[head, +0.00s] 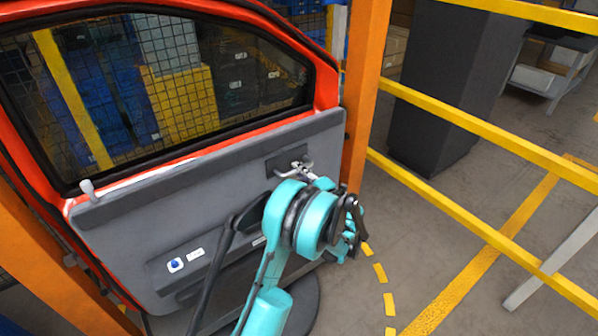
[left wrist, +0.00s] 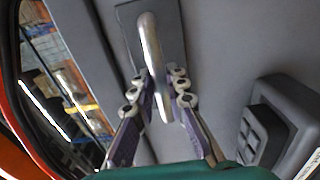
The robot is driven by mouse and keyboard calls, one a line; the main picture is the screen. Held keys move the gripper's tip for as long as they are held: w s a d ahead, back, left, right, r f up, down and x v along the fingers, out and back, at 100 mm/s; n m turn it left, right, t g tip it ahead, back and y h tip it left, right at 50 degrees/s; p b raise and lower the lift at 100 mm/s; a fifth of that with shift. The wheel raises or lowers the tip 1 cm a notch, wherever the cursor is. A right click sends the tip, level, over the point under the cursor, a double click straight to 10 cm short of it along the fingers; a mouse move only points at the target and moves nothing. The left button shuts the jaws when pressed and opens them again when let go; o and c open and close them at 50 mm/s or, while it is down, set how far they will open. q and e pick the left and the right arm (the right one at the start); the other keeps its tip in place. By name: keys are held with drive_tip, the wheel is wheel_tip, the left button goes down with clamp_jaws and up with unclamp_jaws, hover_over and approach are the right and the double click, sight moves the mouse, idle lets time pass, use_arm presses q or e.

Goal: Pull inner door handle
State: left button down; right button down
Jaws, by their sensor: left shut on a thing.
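The inner door handle (left wrist: 149,45) is a silver, curved lever on a dark recessed plate in the grey door panel (head: 130,235). In the left wrist view it reaches down between the two fingers of my left gripper (left wrist: 157,92), which is shut on it. In the head view the handle (head: 289,173) shows at the panel's upper right, just beyond my teal wrist, which hides most of the left gripper. The car door has a red-orange frame (head: 328,92) and a window. My right gripper is not in view.
Orange posts (head: 366,95) stand beside the door, close to the handle on the right. Yellow rails (head: 470,132) and a dark column (head: 440,90) lie farther right. A dark armrest with buttons (left wrist: 262,135) juts from the panel near the gripper.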

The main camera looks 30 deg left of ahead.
use_arm(q)
drive_tip(key=shift+a+f, duration=0.1)
drive_tip(key=shift+a, duration=0.1)
idle(0.3)
drive_tip(key=shift+w+a, duration=0.15)
drive_tip(key=shift+a, duration=0.2)
unclamp_jaws()
idle(0.7)
drive_tip(key=b+v, duration=0.1)
drive_tip(key=v, duration=0.8)
idle(0.3)
